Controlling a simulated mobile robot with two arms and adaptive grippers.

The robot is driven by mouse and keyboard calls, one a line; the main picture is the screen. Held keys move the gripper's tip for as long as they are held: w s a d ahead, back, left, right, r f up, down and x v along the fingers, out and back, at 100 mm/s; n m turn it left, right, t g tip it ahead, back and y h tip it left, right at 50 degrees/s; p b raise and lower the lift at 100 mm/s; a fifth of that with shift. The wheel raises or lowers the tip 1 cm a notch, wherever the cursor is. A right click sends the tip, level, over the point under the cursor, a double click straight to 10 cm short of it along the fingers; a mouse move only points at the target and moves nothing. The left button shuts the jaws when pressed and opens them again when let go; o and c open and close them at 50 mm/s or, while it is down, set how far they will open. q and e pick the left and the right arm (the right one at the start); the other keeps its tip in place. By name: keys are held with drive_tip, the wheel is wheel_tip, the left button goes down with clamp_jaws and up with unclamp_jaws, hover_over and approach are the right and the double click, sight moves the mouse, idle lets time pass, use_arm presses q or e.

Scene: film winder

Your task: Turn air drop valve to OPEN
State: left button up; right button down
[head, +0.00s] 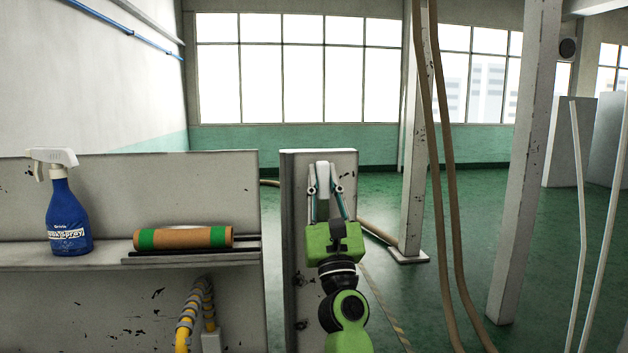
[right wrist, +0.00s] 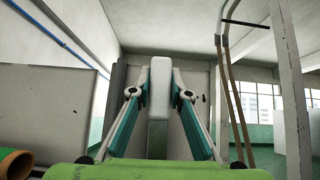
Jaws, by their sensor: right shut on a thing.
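The air drop valve shows as a pale, upright handle (head: 323,172) against a grey post or panel. My right gripper (head: 324,182) reaches up to it from below, with one finger on each side. In the right wrist view the white handle (right wrist: 160,85) stands between the two fingers of my right gripper (right wrist: 160,95), which is shut on it. No valve body, pipe or OPEN marking can be made out. My left gripper is not in view.
A blue spray bottle (head: 67,215) and a brown roll with green bands (head: 183,238) rest on a ledge at left. A yellow hose (head: 185,318) hangs below. Brown hoses (head: 440,160) and a white column (head: 524,160) stand at right. Green floor (head: 400,310) lies open between.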

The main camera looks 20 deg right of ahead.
drive_tip(key=shift+d+m+h, duration=0.15)
drive_tip(key=shift+m+h, duration=0.25)
drive_tip(key=shift+m, duration=0.1)
drive_tip(key=c, duration=1.9)
unclamp_jaws()
drive_tip(key=shift+s+f, duration=0.15)
drive_tip(key=v, duration=1.1)
drive_tip(key=shift+s+f, duration=0.2)
drive_tip(key=shift+s, duration=0.1)
